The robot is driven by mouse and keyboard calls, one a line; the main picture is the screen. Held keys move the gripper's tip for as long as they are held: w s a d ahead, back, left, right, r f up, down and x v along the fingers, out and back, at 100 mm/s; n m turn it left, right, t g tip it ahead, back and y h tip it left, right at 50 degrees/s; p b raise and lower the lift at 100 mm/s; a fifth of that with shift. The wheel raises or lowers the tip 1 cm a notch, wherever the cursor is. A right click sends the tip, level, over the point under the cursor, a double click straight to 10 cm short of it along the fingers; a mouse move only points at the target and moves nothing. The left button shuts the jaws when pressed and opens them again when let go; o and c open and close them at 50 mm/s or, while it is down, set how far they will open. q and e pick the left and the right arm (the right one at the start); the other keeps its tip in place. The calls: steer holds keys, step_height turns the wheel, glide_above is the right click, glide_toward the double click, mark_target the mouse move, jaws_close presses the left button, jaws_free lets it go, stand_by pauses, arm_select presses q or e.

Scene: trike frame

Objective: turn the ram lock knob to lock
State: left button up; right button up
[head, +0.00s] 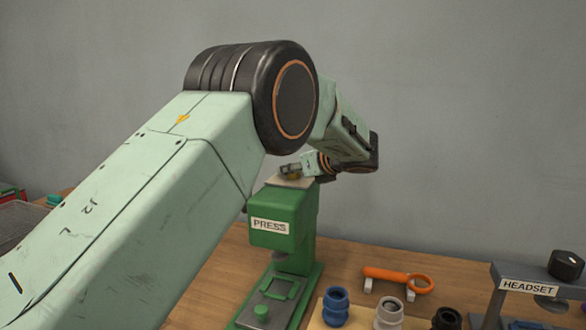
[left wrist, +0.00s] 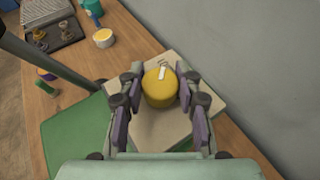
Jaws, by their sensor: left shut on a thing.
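The ram lock knob (left wrist: 158,92) is a yellow round knob with a white pointer mark on its top. It stands on a pale plate (left wrist: 190,125) on top of the green press (head: 281,215), which bears a "PRESS" label. In the left wrist view the mark lies near the top edge of the knob. My left gripper (left wrist: 160,86) has its purple-padded fingers on both sides of the knob and is shut on it. In the head view my left gripper (head: 291,169) is small and far off at the press top, and the knob is mostly hidden. My right gripper is not in view.
An orange ring-ended tool (head: 398,280) lies right of the press. Blue (head: 336,306), white (head: 389,313) and black (head: 446,319) fittings stand in front of it. A grey wall (head: 450,120) rises close behind the press.

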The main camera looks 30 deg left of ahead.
arm_select(q)
steer(key=o, duration=1.2)
steer(key=shift+a, duration=0.1)
steer(key=v, duration=1.2)
